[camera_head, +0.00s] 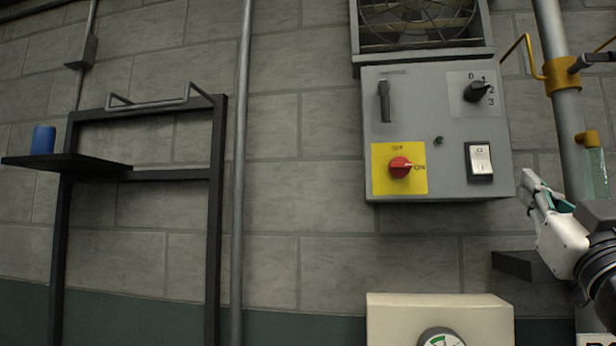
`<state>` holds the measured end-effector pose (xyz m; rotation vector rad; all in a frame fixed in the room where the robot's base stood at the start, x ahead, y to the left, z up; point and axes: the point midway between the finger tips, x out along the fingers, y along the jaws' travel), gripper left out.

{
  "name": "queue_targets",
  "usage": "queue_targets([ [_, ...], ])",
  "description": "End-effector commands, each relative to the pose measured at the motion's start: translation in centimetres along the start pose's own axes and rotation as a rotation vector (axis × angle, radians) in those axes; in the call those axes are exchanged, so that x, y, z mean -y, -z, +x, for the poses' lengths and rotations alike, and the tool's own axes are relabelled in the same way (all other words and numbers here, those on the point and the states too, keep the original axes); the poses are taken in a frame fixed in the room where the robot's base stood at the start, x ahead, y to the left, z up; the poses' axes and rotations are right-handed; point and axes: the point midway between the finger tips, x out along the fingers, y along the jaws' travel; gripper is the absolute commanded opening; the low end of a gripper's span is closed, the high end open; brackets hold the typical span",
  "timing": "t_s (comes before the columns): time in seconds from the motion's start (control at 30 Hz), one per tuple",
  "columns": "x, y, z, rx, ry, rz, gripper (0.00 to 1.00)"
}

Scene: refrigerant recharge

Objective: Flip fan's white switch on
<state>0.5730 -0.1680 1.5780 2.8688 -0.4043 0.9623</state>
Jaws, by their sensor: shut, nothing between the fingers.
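The fan's white switch (480,160) is a rocker in a black frame at the lower right of the grey control panel (455,190). Its on or off position is too small to tell. The fan (415,18) sits behind a grille above the panel, cut by the top edge. My gripper (531,181) is at the right, just right of the panel's lower right corner, pointing up and left. It is shut and empty, and apart from the switch in the picture.
A pipe (553,40) with yellow fittings runs at the right. A cream box (440,308) with a gauge stands below.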

Motion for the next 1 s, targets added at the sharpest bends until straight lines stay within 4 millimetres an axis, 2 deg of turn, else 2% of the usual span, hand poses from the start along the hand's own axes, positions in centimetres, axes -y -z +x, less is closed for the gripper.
queue_targets([
  [0.17, 0.0, 0.0, 1.1, 0.002, 0.0, 0.0, 0.0],
  [0.27, 0.0, 0.1, 2.5, 0.003, 0.0, 0.0, 0.0],
  [0.67, 0.0, 0.1, 10.0, 0.002, 0.0, 0.0, 0.0],
  [0.7, 0.0, -0.3, 10.5, 0.004, 0.0, 0.0, 0.0],
  [1.0, 0.0, -2.5, 12.4, 0.002, 0.0, 0.0, 0.0],
])
